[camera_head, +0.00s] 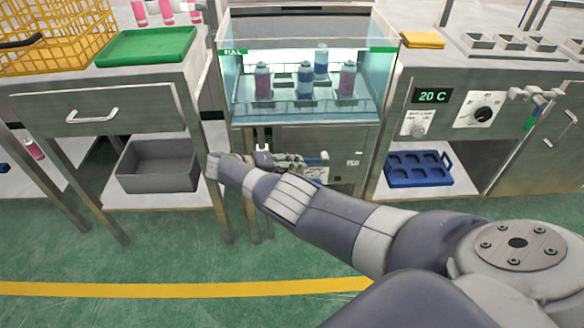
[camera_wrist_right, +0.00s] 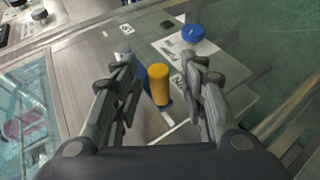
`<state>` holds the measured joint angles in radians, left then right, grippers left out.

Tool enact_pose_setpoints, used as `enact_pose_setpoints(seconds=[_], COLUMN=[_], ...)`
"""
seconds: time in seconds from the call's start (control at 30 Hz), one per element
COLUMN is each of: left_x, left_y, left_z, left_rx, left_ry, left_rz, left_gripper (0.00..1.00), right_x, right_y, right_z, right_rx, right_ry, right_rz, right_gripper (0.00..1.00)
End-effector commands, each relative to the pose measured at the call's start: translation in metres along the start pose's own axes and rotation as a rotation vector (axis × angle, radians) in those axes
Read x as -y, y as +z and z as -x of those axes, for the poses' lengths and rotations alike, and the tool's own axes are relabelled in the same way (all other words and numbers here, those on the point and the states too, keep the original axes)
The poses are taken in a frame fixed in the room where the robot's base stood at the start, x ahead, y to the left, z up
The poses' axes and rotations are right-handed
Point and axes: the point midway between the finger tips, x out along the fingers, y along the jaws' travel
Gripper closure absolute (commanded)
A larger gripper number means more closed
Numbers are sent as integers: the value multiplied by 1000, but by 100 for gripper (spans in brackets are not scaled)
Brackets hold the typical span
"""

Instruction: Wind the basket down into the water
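The glass-walled water tank (camera_head: 238,95) stands at the back centre with a green FULL mark. Several pink and blue cans, one a pink can (camera_head: 347,79), stand upright inside on what looks like the basket. The basket's frame and depth in the water are hard to tell. My right gripper (camera_head: 292,161) is at the tank's front panel, partly hidden by its own wrist. In the right wrist view its fingers (camera_wrist_right: 160,88) are apart, with an orange cylindrical grip (camera_wrist_right: 159,84) between them and gaps visible on both sides. My left gripper is not in view.
A blue knob (camera_wrist_right: 192,33) sits beyond the grip. A metal cabinet with a 20 C display (camera_head: 432,96) and a dial stands right of the tank. Left are a green tray (camera_head: 147,46), a yellow wire crate (camera_head: 60,35) and a grey bin (camera_head: 158,168).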

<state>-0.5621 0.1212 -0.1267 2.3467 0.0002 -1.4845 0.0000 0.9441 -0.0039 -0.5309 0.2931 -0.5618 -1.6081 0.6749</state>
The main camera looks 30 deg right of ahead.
Motion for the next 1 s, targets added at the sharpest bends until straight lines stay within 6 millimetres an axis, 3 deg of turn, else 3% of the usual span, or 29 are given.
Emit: enact_pose_setpoints(seconds=[0.17,0.4,0.6,0.8,1.0], left_x=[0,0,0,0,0], left_y=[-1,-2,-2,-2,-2], left_z=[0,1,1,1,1], left_rx=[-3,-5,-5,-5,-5], left_ry=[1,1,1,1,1], left_rz=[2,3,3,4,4], left_gripper=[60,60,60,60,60], right_x=[3,1,-1,-1,-2], right_y=[2,0,0,0,0], right_z=[18,72,105,119,120], right_rx=[3,-1,-1,-1,-1], right_ry=[-5,-4,1,3,3], right_rz=[3,1,-1,-2,-2], right_gripper=[65,65,65,65,65])
